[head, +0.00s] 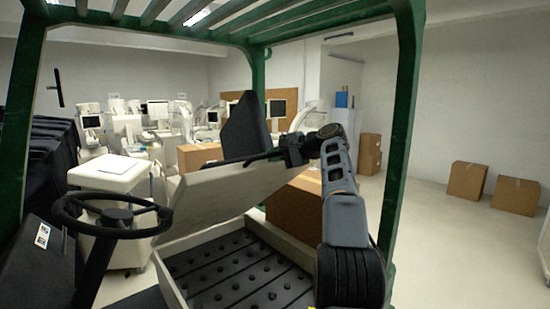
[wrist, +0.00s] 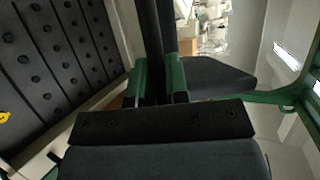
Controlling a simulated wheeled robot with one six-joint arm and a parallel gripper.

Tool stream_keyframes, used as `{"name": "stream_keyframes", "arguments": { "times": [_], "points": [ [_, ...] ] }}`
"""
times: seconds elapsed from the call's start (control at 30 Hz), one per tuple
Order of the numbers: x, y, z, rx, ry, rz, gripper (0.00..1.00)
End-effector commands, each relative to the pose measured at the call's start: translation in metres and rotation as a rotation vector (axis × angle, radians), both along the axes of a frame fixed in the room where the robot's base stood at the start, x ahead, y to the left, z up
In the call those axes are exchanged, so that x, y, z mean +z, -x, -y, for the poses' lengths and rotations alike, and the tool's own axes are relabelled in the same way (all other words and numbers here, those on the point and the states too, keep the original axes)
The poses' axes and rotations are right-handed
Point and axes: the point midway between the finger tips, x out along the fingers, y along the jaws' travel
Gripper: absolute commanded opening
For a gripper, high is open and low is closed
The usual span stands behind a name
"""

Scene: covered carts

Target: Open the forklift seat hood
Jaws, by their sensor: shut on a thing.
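The seat hood (head: 205,205) is a cream panel in the middle of the head view, tilted up with its right side raised. The black seat rides on it, its backrest (head: 244,130) leaning. Below the hood the open compartment shows a black battery top (head: 240,275) with rows of round caps, also seen in the wrist view (wrist: 55,45). My gripper (head: 284,150) is at the hood's raised right end. In the wrist view, its green-padded fingers (wrist: 159,80) are closed on a dark part of the seat hood. The exact contact is partly hidden.
The steering wheel (head: 112,214) stands at the left. Green cab posts (head: 402,125) and a slatted roof (head: 220,20) frame the space around my arm. A cardboard box (head: 297,208) stands behind the hood. Floor at the right is clear, with boxes (head: 467,180) farther back.

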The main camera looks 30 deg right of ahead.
Motion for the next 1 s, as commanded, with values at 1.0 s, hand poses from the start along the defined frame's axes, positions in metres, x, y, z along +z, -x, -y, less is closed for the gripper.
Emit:
{"name": "stream_keyframes", "arguments": {
  "times": [1.0],
  "points": [
    [0.01, 0.026, 0.019, -0.005, 0.001, 0.001, 0.4]
  ]
}}
